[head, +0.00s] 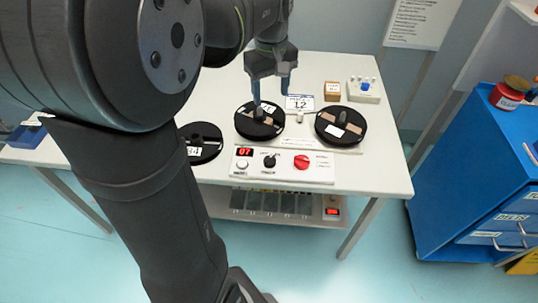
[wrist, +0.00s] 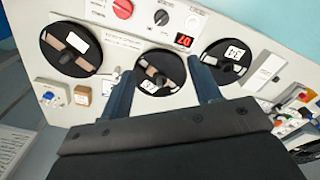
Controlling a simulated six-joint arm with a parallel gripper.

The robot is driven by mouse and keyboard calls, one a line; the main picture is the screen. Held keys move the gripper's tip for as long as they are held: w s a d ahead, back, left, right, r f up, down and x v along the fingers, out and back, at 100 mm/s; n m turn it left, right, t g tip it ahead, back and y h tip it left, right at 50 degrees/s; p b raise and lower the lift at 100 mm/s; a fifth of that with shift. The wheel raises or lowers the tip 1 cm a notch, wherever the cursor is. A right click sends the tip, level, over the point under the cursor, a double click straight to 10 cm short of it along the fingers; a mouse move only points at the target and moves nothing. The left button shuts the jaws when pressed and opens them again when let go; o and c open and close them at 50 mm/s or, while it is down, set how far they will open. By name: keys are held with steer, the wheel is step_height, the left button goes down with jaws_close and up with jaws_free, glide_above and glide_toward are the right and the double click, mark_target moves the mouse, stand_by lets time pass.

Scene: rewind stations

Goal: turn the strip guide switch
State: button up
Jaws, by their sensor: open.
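A white control panel (head: 283,166) lies along the front of the table, with a black knob (head: 269,161), a red knob (head: 301,161) and a white button (head: 242,165). The wrist view also shows the black knob (wrist: 161,17), the red knob (wrist: 123,9) and the button (wrist: 192,22). A small light peg (head: 300,117) stands between two reels. The labels are too small to read, so I cannot tell which is the strip guide switch. My gripper (head: 270,91) is open, pointing down near the middle reel (head: 246,124), behind the panel.
Another reel (head: 341,126) sits to the right, and a third (head: 203,142) to the left, partly behind my arm. A red display (head: 244,152) reads 07. A card marked 12 (head: 300,103), a brown box (head: 332,91) and a white block (head: 364,91) stand at the back.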

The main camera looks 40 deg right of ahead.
mark_target(270, 158)
steer(key=f+m, duration=0.3)
steer(key=f, duration=0.5)
steer(key=f+m, duration=0.4)
steer(key=f, duration=0.4)
steer(key=f+m, duration=0.3)
steer(key=f, duration=0.6)
steer(key=shift+s+a+m, duration=0.15)
steer(key=shift+a+m, duration=0.15)
steer(key=shift+m, duration=0.1)
steer(key=shift+r, duration=0.1)
steer(key=c, duration=1)
